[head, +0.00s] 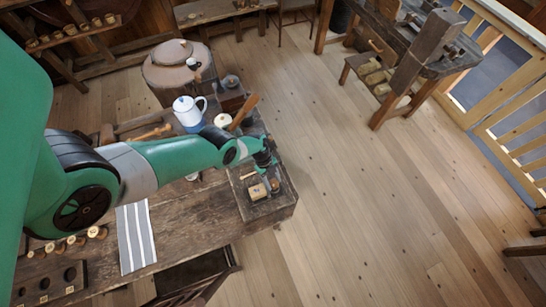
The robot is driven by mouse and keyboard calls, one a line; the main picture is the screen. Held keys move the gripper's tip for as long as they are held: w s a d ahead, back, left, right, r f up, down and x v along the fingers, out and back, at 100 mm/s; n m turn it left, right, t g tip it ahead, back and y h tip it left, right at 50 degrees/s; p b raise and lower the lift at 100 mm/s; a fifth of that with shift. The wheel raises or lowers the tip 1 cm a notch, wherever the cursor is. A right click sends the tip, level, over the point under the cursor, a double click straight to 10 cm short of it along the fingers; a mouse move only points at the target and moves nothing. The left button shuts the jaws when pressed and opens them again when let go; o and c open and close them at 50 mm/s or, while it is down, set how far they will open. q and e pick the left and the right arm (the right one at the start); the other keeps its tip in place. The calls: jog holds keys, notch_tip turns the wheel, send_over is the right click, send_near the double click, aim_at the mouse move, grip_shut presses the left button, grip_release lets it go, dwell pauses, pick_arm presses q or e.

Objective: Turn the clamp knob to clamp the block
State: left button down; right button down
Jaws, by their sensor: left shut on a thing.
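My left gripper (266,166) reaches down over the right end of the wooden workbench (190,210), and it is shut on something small. What it holds is mostly hidden by the gripper; it appears to be the clamp knob, but the view is too small to be sure. A pale wooden block (257,191) lies just below and in front of the gripper, by a dark clamp part (275,185). I cannot tell whether the clamp touches the block. My right gripper is not in view.
A white and blue jug (188,112) and a white round item (223,120) stand behind my left arm. A striped cloth (136,237) lies at the front, with several small spools (75,240) left of it. Open floor (380,210) lies right of the bench.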

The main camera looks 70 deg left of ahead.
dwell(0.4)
pick_arm(q)
jog(key=shift+c, duration=1.5)
grip_release()
